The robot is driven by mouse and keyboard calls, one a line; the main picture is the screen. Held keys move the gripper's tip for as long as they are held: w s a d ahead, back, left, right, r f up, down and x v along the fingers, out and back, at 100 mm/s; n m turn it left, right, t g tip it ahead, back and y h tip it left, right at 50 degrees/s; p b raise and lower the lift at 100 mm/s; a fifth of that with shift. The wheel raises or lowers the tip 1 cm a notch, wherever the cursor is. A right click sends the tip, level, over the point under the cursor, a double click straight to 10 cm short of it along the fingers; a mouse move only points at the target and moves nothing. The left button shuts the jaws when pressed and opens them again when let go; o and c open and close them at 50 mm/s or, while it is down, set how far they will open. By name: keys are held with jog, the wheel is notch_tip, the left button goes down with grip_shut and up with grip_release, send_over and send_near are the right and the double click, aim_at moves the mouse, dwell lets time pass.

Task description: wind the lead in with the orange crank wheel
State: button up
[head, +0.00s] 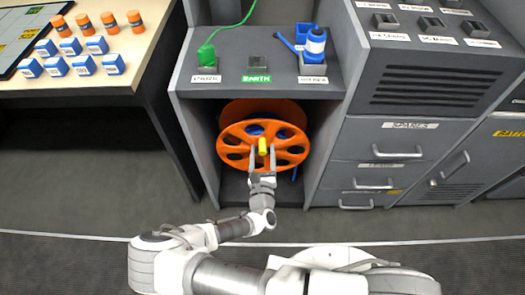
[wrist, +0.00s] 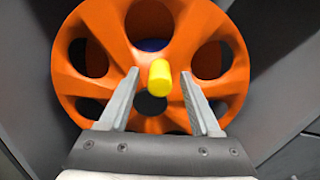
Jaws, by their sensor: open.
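The orange crank wheel (head: 236,150) is on the front of a reel inside an open grey bay under the shelf. It fills much of the wrist view (wrist: 195,30). Its yellow handle (head: 262,146) sticks out toward me, and in the wrist view the handle (wrist: 160,78) stands between my fingers. My gripper (head: 263,152) is open, one finger on each side of the handle. In the wrist view the fingertips (wrist: 161,75) show a gap on both sides of it.
Grey bay walls stand close on both sides of the wheel. On the shelf above are a green plug with its lead (head: 207,54), an EARTH socket (head: 257,62) and a blue plug (head: 315,42). Drawers (head: 380,140) stand right, a table (head: 130,65) left.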

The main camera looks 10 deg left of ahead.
grip_shut()
dwell(1.3)
